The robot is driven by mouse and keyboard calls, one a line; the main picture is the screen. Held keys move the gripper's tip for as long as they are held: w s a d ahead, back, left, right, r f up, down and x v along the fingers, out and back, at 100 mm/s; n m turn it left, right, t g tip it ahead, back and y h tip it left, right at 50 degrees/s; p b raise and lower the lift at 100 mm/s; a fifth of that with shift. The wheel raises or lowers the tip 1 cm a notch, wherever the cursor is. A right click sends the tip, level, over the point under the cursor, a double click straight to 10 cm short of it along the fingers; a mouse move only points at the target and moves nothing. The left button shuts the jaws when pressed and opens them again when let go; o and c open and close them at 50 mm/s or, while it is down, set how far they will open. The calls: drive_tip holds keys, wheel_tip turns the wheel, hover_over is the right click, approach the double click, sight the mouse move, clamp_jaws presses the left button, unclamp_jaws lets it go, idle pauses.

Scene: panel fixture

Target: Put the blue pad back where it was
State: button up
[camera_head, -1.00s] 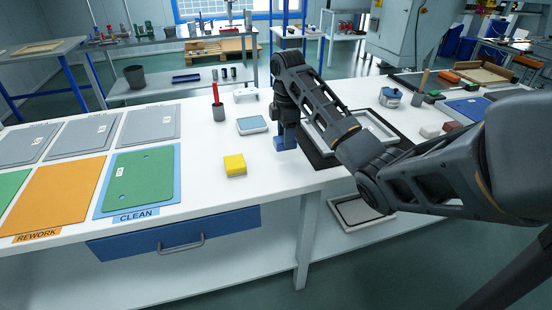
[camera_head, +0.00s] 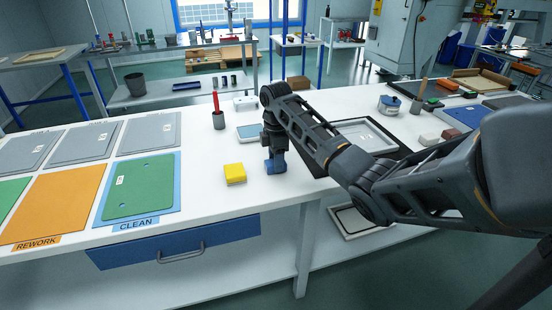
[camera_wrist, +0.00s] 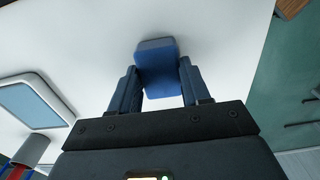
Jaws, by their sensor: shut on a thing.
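The blue pad (camera_wrist: 157,62) is between the two fingers of my gripper (camera_wrist: 160,88) in the wrist view. My gripper is shut on it. In the head view my gripper (camera_head: 275,160) points down over the white table, with the blue pad (camera_head: 276,167) at its tip. The pad is at or just above the table top; I cannot tell whether it touches. A yellow sponge-like block (camera_head: 235,174) sits on the table just left of my gripper.
A shallow tray with a light blue inside (camera_head: 251,131) lies behind my gripper. A grey cup with a red tool (camera_head: 218,118) stands beside it. A framed panel on a dark mat (camera_head: 370,135) lies to the right, partly behind my arm. Green and orange panels (camera_head: 60,204) lie left.

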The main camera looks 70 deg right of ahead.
drive_tip(key=o, duration=1.1)
wheel_tip(320, 180, up, 12)
drive_tip(key=p, duration=0.3)
drive_tip(key=shift+r, duration=0.15)
